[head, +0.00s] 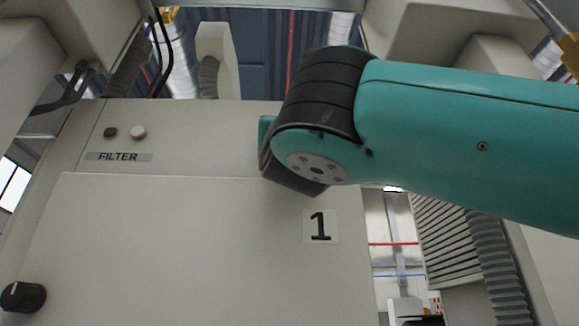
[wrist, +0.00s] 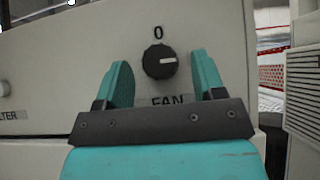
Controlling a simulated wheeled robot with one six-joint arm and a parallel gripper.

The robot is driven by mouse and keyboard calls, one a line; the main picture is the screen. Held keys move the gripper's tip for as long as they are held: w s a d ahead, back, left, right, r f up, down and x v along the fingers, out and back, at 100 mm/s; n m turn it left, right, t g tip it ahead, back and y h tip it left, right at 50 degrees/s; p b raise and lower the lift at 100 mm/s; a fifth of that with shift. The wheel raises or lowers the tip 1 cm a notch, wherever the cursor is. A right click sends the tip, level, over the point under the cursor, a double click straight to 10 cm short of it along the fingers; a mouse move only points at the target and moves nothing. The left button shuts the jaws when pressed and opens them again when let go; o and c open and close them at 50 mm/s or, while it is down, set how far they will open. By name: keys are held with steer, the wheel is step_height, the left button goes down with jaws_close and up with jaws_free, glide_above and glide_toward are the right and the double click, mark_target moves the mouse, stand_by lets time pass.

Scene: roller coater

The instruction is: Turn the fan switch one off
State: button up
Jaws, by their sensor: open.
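The fan switch (wrist: 159,61) is a round black knob with a white pointer line, on a pale panel. A "0" is printed above it and a "FAN" label below it. The pointer line points to the right, away from the "0". My gripper (wrist: 162,75) is open, with one teal finger on each side of the knob in the picture and a gap to both. I cannot tell how far the fingertips are from the panel. In the head view my teal arm hides the knob and the gripper. A "1" label (head: 320,226) marks the cabinet front.
A "FILTER" label (head: 118,157) with a dark button (head: 110,132) and a white button (head: 138,132) is on the panel at left. Another black knob (head: 23,297) sits at the lower left of the cabinet. A ribbed grey hose (head: 490,265) stands at right.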

steer(key=shift+w+r+p, duration=0.3)
steer(key=shift+w+r, duration=0.15)
